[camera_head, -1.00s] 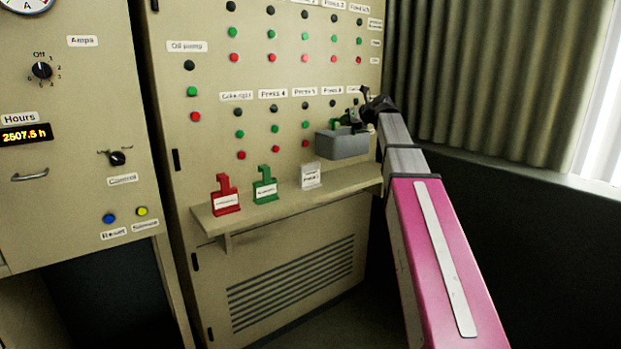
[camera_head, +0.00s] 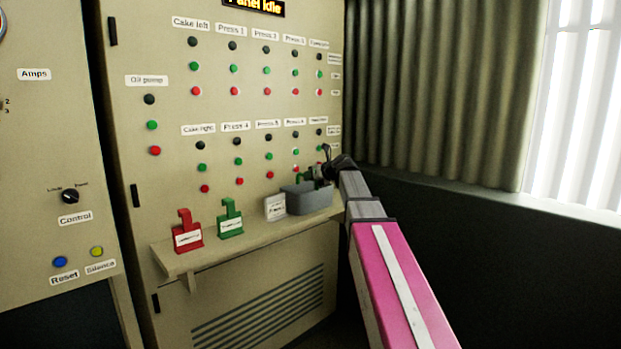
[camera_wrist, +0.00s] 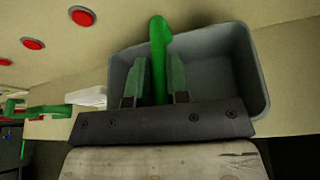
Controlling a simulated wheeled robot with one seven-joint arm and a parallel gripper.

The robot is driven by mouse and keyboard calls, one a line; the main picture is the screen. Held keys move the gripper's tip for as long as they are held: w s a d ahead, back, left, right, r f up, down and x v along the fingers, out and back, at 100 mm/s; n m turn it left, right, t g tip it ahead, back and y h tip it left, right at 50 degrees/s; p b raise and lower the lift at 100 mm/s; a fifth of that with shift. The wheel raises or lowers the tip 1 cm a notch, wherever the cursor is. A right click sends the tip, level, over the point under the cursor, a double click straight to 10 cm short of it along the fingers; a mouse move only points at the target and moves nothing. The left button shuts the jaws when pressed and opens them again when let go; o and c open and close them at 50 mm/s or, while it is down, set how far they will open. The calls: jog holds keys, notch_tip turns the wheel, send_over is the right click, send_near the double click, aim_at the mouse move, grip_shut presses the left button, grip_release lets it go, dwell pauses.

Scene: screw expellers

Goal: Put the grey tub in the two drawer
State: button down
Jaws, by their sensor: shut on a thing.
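The grey tub (camera_head: 307,201) is an open box at the right end of the shelf, low over it or touching it; I cannot tell which. It fills much of the wrist view (camera_wrist: 225,70). My gripper (camera_head: 314,178) comes in from the right, above the tub. In the wrist view my gripper (camera_wrist: 155,80) has its two fingers closed about a bright green upright strip (camera_wrist: 158,50) within the tub's outline. The strip looks like a grip on the tub, but its foot is hidden. No drawer marked two can be made out.
A shelf (camera_head: 210,258) on the panel (camera_head: 120,90) holds a red tag stand (camera_head: 187,235), a green one (camera_head: 230,222) and a white card (camera_head: 275,207). Buttons cover the panel above. A control cabinet (camera_head: 40,150) stands at left.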

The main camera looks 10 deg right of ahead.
jog(key=c, duration=1.1)
grip_release()
jog(key=v, duration=1.2)
